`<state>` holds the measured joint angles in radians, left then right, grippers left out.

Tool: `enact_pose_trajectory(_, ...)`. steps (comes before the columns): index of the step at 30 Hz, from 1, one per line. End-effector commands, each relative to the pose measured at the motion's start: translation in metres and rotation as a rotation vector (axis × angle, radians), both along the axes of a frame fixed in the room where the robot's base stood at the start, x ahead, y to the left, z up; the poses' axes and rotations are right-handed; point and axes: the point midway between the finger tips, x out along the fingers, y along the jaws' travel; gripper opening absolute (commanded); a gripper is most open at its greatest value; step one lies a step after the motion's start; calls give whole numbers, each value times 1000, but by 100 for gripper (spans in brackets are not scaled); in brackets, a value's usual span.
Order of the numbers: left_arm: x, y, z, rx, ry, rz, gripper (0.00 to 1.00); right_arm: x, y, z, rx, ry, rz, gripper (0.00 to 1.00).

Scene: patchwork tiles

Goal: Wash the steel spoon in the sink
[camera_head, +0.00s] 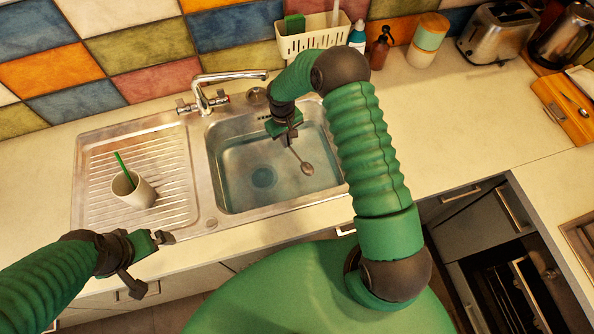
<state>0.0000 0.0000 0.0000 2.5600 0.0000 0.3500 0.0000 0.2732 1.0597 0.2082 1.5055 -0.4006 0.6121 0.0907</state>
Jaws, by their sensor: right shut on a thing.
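The steel spoon (307,168) hangs bowl-down over the right part of the sink (213,181). My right gripper (288,140) is shut on its handle, above the basin. The basin looks filled with clear bluish water; I cannot tell whether the spoon's bowl touches it. The faucet (230,77) stands behind the sink, its spout reaching right over the back edge; no running stream shows. My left gripper (162,238) is in front of the drainboard, near the counter's front edge, with its fingers apart and nothing between them.
A white cup (139,194) with a green stick in it stands on the ribbed drainboard (91,197). A white caddy (303,44), bottles, a canister (427,40), toaster (497,32) and kettle (562,38) line the back.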

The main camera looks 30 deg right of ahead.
Motion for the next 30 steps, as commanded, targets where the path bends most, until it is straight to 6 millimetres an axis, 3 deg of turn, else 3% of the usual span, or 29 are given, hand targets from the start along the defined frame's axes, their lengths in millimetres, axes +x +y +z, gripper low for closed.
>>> enact_pose_trajectory(19,0,0,46,0,0,0,100,0,0,66,0,0,-1,0)
enact_pose_trajectory(30,0,0,49,0,0,0,100,0,0,71,0,1,0,0)
